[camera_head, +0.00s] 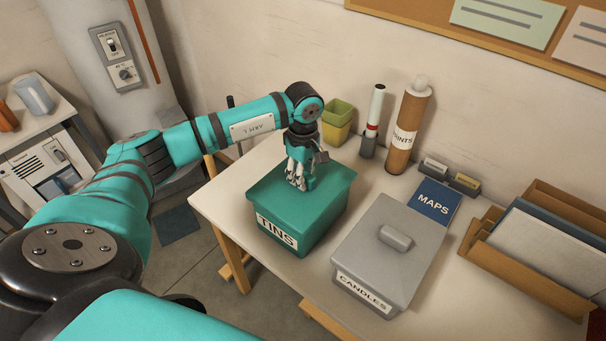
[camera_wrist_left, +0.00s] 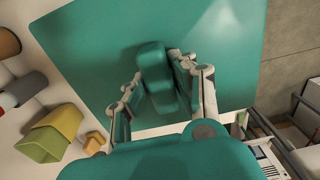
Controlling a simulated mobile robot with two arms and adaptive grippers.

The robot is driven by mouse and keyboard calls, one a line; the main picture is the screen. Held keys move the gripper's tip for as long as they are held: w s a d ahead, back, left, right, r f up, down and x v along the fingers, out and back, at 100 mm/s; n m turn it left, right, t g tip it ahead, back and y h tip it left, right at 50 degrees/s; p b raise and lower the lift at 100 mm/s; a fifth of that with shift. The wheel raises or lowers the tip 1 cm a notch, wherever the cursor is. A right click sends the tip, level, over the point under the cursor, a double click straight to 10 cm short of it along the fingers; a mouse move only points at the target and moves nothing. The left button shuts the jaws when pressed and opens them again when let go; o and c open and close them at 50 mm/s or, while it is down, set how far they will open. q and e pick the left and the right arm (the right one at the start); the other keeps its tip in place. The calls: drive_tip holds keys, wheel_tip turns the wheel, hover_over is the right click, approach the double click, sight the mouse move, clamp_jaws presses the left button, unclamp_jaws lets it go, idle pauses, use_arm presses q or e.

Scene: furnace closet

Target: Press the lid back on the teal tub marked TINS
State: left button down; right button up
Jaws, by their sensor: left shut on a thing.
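The teal tub (camera_head: 322,222) marked TINS stands near the left front edge of the table, its label facing front. The teal lid (camera_head: 328,182) lies over the tub's top; it also fills much of the left wrist view (camera_wrist_left: 225,60). From here I cannot tell whether its rim is fully seated all round. My left gripper (camera_head: 298,184) points down over the lid, shut on the lid's teal handle (camera_wrist_left: 153,70), with one finger on each side of it. The fingers partly hide the handle. My right gripper is not in view.
A grey lidded tub marked CANDLES (camera_head: 368,250) stands close to the right. Behind are a yellow-green pot (camera_head: 337,121), a marker-like tube (camera_head: 374,112), a brown tube (camera_head: 408,130) and a blue MAPS booklet (camera_head: 433,202). A wooden tray (camera_head: 520,262) is far right.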

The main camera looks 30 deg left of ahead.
use_arm(q)
drive_tip(key=shift+f+b, duration=0.9)
drive_tip(key=shift+f, duration=0.2)
drive_tip(key=c, duration=1)
unclamp_jaws()
wheel_tip(320, 180, up, 12)
